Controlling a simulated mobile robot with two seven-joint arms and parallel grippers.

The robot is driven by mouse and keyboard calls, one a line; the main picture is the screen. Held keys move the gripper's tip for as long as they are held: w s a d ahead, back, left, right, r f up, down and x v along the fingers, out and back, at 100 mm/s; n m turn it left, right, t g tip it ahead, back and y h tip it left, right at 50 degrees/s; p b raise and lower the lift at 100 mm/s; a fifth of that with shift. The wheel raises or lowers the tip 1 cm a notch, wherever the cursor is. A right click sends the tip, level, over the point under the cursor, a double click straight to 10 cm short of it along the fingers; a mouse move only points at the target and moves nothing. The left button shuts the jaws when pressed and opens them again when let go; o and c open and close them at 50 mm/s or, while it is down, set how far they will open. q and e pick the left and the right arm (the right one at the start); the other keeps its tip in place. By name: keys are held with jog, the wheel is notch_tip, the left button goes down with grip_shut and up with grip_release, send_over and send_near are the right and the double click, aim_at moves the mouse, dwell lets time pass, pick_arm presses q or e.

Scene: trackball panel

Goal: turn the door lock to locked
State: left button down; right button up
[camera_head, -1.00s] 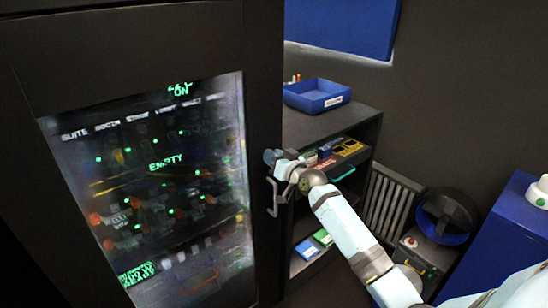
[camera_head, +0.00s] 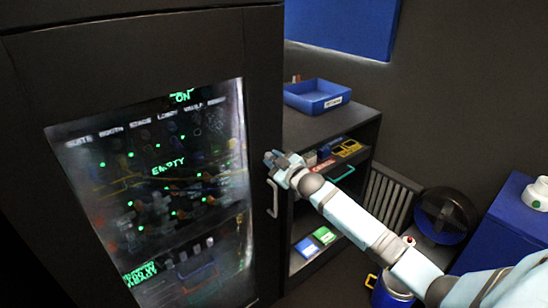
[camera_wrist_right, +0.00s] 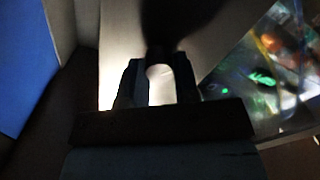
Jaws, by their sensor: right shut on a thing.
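The dark cabinet door (camera_head: 262,120) with a glass pane stands at the left of the head view. My right gripper (camera_head: 277,162) is at the door's right edge, just above the pale door handle (camera_head: 273,198). Its jaws are shut on a small part there, which I take to be the door lock; the gripper hides it, so its turn angle cannot be read. In the right wrist view, the dark fingers (camera_wrist_right: 160,78) point at a pale, brightly lit surface, with a dark shape at their tips. My left gripper is not in view.
A dark shelf unit (camera_head: 335,125) with a blue tray (camera_head: 317,95) on top stands right of the door, close behind my right arm. A radiator (camera_head: 388,205), a round dark fan (camera_head: 445,215) and a blue box (camera_head: 515,235) are at the right.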

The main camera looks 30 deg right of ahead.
jog(key=shift+r+n, duration=0.1)
jog(key=shift+n, duration=0.9)
jog(key=n+p, duration=0.1)
jog(key=n, duration=0.3)
jog(key=shift+n, duration=1.3)
jog(key=o, duration=0.9)
